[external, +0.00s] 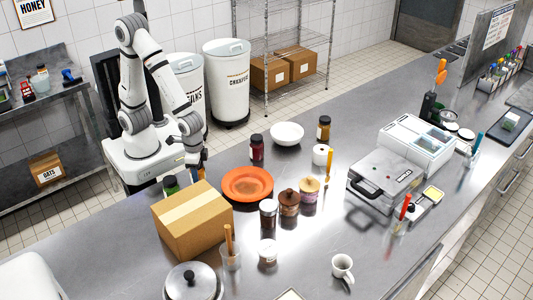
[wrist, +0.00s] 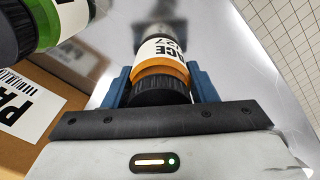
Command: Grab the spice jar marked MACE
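A spice jar (wrist: 160,68) with a black lid, an orange band and a white label stands out in the middle of the wrist view. In the external view my gripper (external: 199,168) is low over the counter behind the cardboard box, which partly hides the jar. I cannot tell whether the jar touches the counter.
A green-banded jar (wrist: 62,20) with a black lid is close on the left; it also shows in the external view (external: 170,186). The cardboard box (external: 193,222) is in front, an orange plate (external: 247,186) to the right. Several jars stand beyond the plate.

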